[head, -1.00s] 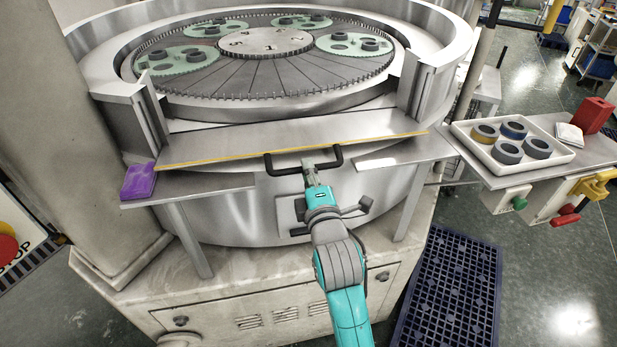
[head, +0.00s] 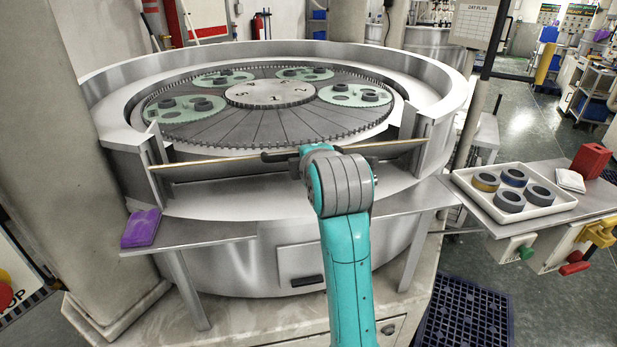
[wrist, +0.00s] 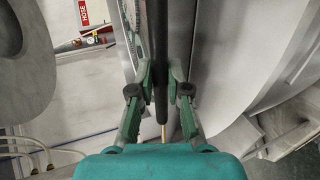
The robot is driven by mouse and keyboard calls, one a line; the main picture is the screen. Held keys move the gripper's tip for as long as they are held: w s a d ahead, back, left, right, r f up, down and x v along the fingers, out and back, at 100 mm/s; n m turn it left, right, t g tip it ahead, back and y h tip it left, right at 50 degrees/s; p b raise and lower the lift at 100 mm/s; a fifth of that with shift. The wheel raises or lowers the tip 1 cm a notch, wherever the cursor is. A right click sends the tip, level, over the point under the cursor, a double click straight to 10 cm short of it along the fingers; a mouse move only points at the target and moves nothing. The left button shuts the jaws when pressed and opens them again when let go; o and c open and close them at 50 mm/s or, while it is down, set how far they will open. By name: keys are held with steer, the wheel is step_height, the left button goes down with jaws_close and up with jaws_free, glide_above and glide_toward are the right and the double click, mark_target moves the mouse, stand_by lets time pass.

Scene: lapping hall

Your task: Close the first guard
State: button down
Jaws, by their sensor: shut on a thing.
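The guard (head: 225,170) is a metal panel with a yellow edge, in the front gap of the round machine's rim. It stands raised and tilted, its yellow edge uppermost, between the two side posts. Its dark handle (head: 275,156) shows at the top edge, left of my arm. In the wrist view, my gripper (wrist: 160,78) is shut on the dark handle bar (wrist: 160,55), which runs between its green fingers. In the head view my arm hides the gripper and part of the guard's middle.
Behind the guard lies the toothed lapping plate (head: 270,93) with green carriers. At right, a white tray (head: 465,180) holds several rings beside a red block (head: 590,160).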

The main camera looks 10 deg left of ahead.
steer(key=w+a+r+g, duration=0.1)
steer(key=w+a+r, duration=0.1)
steer(key=w+r, duration=0.2)
steer(key=w+a+r+g+h, duration=0.1)
steer(key=w+a+r, duration=0.2)
steer(key=w, duration=0.7)
steer(key=shift+w+a+r+g, duration=0.2)
steer(key=shift+r+g, duration=0.2)
steer(key=shift+r, duration=0.8)
steer(key=c, duration=1.1)
jaws_free()
steer(key=shift+w+a+f, duration=0.1)
steer(key=shift+w, duration=0.05)
steer(key=shift+c, duration=0.2)
steer(key=shift+f, duration=0.25)
steer(key=v, duration=1.2)
